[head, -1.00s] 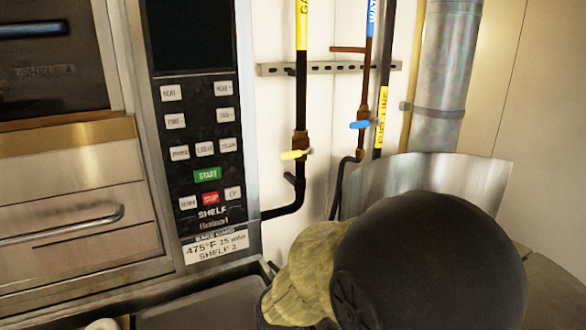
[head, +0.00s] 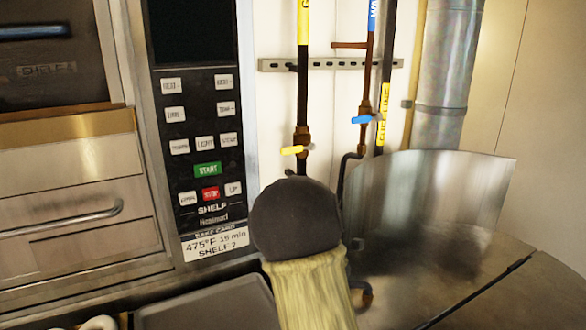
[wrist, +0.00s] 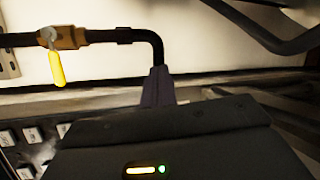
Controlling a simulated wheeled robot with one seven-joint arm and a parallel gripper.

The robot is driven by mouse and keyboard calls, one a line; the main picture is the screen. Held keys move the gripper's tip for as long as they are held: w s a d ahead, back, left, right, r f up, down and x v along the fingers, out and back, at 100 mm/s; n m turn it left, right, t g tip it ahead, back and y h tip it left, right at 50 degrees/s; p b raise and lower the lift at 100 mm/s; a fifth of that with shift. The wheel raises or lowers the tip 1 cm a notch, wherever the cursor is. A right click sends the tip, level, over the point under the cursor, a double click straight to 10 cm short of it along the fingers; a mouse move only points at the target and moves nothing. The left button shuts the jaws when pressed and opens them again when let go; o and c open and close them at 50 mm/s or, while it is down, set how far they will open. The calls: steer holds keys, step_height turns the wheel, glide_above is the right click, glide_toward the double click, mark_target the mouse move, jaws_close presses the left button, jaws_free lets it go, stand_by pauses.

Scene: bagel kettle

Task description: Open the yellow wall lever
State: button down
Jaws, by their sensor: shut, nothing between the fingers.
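The yellow wall lever (head: 296,150) is a short handle on a brass valve of the black pipe with a yellow label, right of the oven panel. In the head view it lies nearly level, crossing the vertical pipe and pointing left. In the wrist view the yellow lever (wrist: 57,68) is at the upper left, across the pipe line. My gripper (wrist: 159,86) shows there as narrow dark fingers, shut and empty, to the right of the lever and near the pipe's bend. It appears apart from the lever. In the head view my arm hides the fingers.
A blue lever (head: 362,119) sits on the neighbouring pipe to the right. The oven control panel (head: 200,150) is close on the left. A curved metal guard (head: 440,200) and a steel counter stand to the right. A dark tray (head: 205,305) lies below.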

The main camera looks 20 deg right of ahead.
mark_target(299, 149)
steer(key=w+r+n+t+y, duration=0.1)
steer(key=r+n+t+y, duration=0.2)
steer(key=n, duration=0.6)
steer(key=w+r+n+t+y+b, duration=0.1)
steer(key=r+n, duration=0.4)
steer(key=n, duration=0.5)
steer(key=shift+w+r+t+y, duration=0.15)
steer(key=shift+w+t+y, duration=0.7)
steer(key=shift+t, duration=0.25)
steer(key=w+r+p, duration=0.6)
steer(key=w, duration=0.3)
steer(key=shift+w+a+r, duration=0.2)
steer(key=shift+w, duration=0.15)
